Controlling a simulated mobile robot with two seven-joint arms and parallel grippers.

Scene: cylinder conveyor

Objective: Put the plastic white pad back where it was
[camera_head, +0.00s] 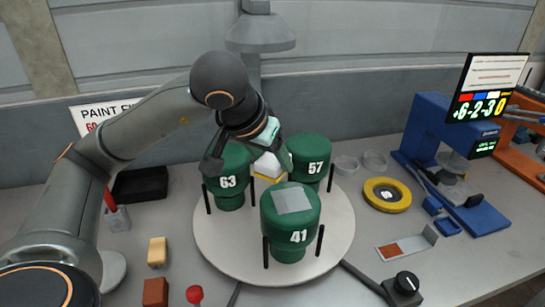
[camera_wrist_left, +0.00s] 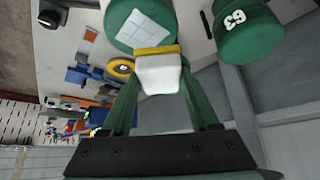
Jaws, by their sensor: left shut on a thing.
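The white pad (camera_head: 267,165) is a small white block with a yellow base. My left gripper (camera_head: 243,165) is shut on it, above the turntable among the green cylinders. In the left wrist view the pad (camera_wrist_left: 158,76) sits between the two fingers, its yellow strip toward the fingertips. A green cylinder with a gridded grey patch (camera_wrist_left: 140,32) lies just beyond the pad there. I cannot tell whether the pad touches anything below. My right gripper is not in view.
The round turntable (camera_head: 220,252) carries cylinders 63 (camera_head: 229,188), 57 (camera_head: 309,165) and 41 (camera_head: 289,232), with black posts around them. Cylinder 41 has a grey patch on top. A yellow block (camera_head: 157,251), brown block (camera_head: 155,292) and yellow ring (camera_head: 387,206) lie around it.

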